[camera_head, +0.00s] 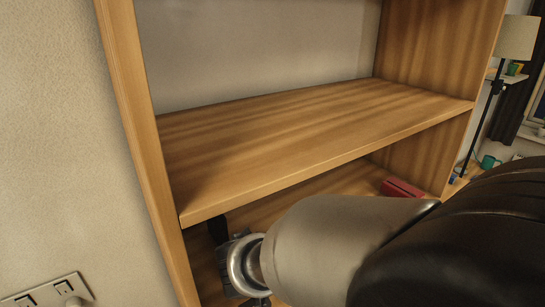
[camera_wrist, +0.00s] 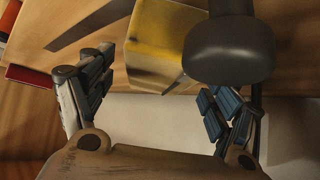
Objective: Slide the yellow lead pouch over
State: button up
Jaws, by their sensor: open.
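The yellow pouch (camera_wrist: 160,42) shows at the top middle of the wrist view, as a boxy yellow shape with a paler left side. A dark rounded object (camera_wrist: 230,50) covers part of its right side. My gripper (camera_wrist: 156,84) is open, with one finger to the left and one to the right below the pouch. Nothing is between the fingers, and I see no clear contact with the pouch. In the head view my arm reaches into the lower shelf space, and the pouch is hidden there.
The wooden upper shelf (camera_head: 290,125) is empty and lies above my wrist. A red object (camera_head: 401,188) lies on the lower shelf toward the right. A red item also shows at the left of the wrist view (camera_wrist: 28,78). The bookcase's left side panel (camera_head: 130,90) stands close to my wrist.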

jog(key=shift+w+d+f, duration=0.1)
jog(key=shift+w+f, duration=0.35)
jog(key=shift+c, duration=0.2)
jog(key=c, duration=1.2)
jog(key=shift+o, duration=0.2)
jog(key=shift+s+f+b, duration=0.1)
jog(key=shift+s+b, duration=0.05)
jog(key=shift+b, duration=0.15)
